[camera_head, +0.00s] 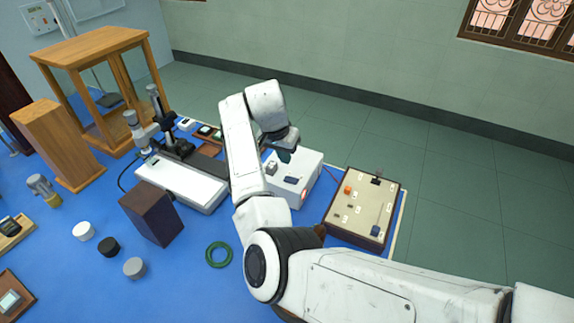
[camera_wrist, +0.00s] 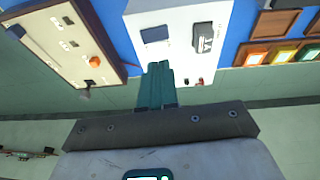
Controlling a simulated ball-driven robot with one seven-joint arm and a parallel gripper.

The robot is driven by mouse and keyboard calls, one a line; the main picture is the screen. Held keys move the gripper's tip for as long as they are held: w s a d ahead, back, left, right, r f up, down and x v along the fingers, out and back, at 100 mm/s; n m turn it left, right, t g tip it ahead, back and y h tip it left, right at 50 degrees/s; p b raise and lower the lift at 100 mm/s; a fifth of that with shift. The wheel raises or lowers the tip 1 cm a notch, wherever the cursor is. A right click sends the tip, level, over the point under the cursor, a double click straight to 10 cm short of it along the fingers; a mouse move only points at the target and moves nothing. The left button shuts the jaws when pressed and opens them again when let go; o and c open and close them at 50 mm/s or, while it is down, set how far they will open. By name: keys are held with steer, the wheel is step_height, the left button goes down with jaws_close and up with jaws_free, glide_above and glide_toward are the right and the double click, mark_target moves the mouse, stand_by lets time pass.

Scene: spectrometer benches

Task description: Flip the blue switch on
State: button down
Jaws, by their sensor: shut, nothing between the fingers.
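A white box (camera_head: 312,166) stands near the far bench edge, with a dark blue rectangular piece (camera_head: 291,180) on its top that looks like the blue switch. The same white box (camera_wrist: 181,62) is in the wrist view, with the blue piece (camera_wrist: 155,34) lying flat on it. I cannot tell which way it is set. My gripper (camera_head: 284,157) is shut and empty, just beyond the blue piece near the box's far side. Its teal fingers (camera_wrist: 157,68) are together in the wrist view, pointing toward the blue piece and apart from it.
Right of the box, a beige panel (camera_head: 352,216) bears an orange knob (camera_head: 347,190) and a small blue part (camera_head: 375,231).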

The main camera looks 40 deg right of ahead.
steer(key=b+v, duration=0.1)
steer(key=v, duration=0.5)
steer(key=shift+w+a, duration=0.15)
steer(key=shift+w, duration=0.35)
